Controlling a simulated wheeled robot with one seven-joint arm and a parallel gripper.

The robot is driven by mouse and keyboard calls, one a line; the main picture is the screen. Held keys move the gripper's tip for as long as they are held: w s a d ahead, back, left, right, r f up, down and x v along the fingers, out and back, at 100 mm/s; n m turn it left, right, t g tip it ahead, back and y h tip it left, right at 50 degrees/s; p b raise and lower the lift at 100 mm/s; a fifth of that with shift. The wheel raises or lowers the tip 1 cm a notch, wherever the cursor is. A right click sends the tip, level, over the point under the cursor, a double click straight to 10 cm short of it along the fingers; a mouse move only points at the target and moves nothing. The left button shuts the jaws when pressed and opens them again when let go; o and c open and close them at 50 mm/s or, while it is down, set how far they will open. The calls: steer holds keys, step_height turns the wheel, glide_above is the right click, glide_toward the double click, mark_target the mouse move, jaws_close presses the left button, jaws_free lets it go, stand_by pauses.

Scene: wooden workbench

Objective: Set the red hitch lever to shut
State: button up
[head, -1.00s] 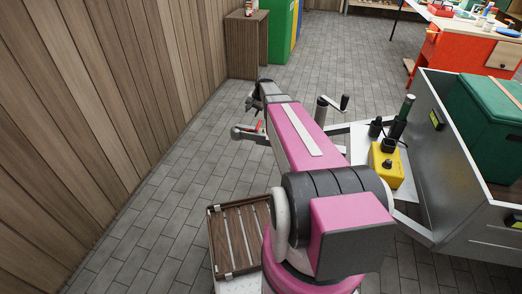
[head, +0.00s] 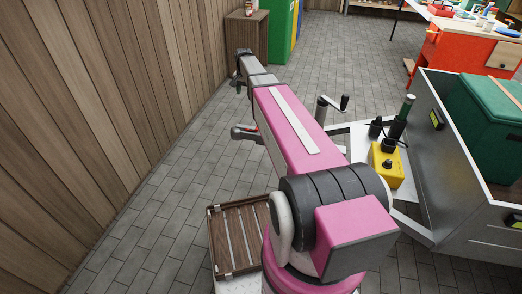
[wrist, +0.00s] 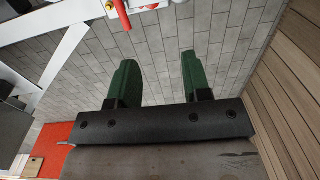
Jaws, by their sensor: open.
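The red hitch lever (wrist: 122,14) shows at the top edge of the wrist view, partly cut off, on the pale metal hitch. In the head view a little of its red (head: 256,127) shows beside my arm, above the grey coupling (head: 243,133); the rest is hidden. My gripper (wrist: 159,78) has two green fingers spread apart with only floor between them. It is apart from the lever, and in the head view its end lies beyond the coupling. The lever's exact setting cannot be told.
The trailer's pale frame (wrist: 60,55) runs across the wrist view's upper left. In the head view a crank (head: 343,103), a yellow box (head: 386,163) and the grey trailer (head: 436,195) stand to the right.

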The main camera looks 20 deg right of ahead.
steer(key=s+f+n, duration=0.2)
steer(key=s+f, duration=0.1)
steer(key=s, duration=0.8)
steer(key=s+f+n, duration=0.2)
steer(key=s+f, duration=0.1)
steer(key=s, duration=0.8)
steer(key=s+f+n, duration=0.2)
steer(key=s+f, duration=0.2)
steer(key=s, duration=0.7)
stand_by(1.2)
